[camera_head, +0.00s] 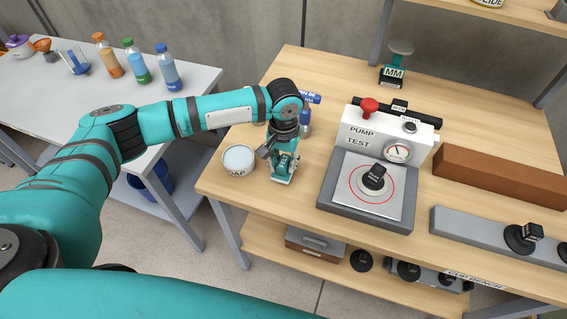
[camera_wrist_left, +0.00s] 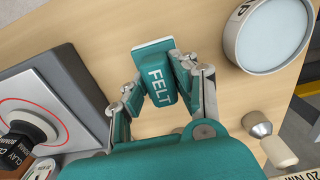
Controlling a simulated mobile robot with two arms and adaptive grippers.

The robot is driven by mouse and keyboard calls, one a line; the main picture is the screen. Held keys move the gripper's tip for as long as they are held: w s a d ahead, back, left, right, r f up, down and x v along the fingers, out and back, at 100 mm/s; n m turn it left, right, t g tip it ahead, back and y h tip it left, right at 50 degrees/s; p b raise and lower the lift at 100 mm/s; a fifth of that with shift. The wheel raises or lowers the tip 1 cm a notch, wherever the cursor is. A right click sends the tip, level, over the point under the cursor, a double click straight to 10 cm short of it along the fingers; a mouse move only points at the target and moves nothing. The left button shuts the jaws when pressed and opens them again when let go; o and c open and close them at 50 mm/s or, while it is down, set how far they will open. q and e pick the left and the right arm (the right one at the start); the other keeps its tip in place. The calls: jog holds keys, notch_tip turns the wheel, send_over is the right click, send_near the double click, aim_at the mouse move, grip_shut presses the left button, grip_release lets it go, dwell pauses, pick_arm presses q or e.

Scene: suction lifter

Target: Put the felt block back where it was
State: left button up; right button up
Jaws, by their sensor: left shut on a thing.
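The felt block (camera_head: 286,163) is teal with white FELT lettering, which reads clearly in the left wrist view (camera_wrist_left: 158,87). My left gripper (camera_head: 283,160) is shut on it near the front left of the wooden bench (camera_head: 221,185). In the left wrist view, the fingers of my left gripper (camera_wrist_left: 160,82) hold the block from both sides. A pale-edged teal piece (camera_wrist_left: 153,47) shows at the block's far end. I cannot tell whether the block touches the bench. My right gripper is not in view.
A blue item (camera_head: 305,122) is behind the gripper. Bare wood lies between block and station.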

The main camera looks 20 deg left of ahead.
aim_at(284, 161)
pick_arm(q)
jog(key=shift+f, duration=0.9)
jog(key=shift+f, duration=0.1)
jog(key=o, duration=1)
jog(key=shift+r, duration=0.35)
notch_tip(284, 161, up, 10)
jog(key=shift+r+b, duration=0.25)
jog(key=shift+b, duration=1)
jog(key=shift+r, duration=0.55)
